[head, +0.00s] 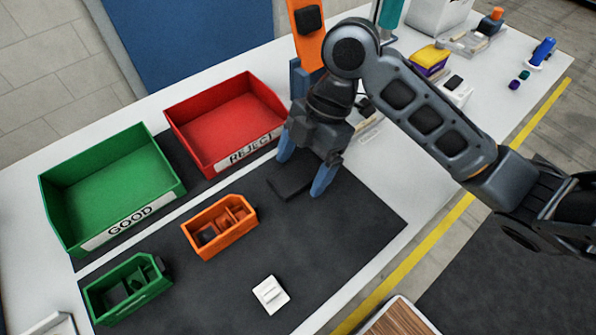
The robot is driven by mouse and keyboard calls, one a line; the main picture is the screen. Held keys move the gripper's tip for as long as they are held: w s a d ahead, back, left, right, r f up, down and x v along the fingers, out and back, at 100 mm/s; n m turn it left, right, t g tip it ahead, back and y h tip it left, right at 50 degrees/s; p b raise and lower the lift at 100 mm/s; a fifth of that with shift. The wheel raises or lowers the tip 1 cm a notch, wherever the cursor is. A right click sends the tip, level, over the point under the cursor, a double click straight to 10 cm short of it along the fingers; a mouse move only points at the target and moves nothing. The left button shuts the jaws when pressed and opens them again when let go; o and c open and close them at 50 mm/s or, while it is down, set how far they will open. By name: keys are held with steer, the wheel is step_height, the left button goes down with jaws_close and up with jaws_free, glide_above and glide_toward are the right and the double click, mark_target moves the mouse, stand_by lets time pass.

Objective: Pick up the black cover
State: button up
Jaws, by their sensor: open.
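The black cover (291,187) looks like a flat dark block on the dark mat, right of the orange tray. It is hard to tell from the mat in colour, and its upper right side is partly hidden by my gripper. My gripper (302,178) points down over it, with its two blue fingers spread apart, one on the upper left and one on the lower right of the cover. The jaws are open. I cannot tell whether the fingers touch the cover.
A red REJECT bin (212,160) and a green GOOD bin (60,225) stand behind the mat (345,225). An orange tray (222,252), a green tray (128,308) and a white piece (270,294) are on the mat. An orange upright (305,40) stands behind my arm.

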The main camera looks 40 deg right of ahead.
steer(key=c, duration=1.1)
steer(key=shift+c, duration=0.2)
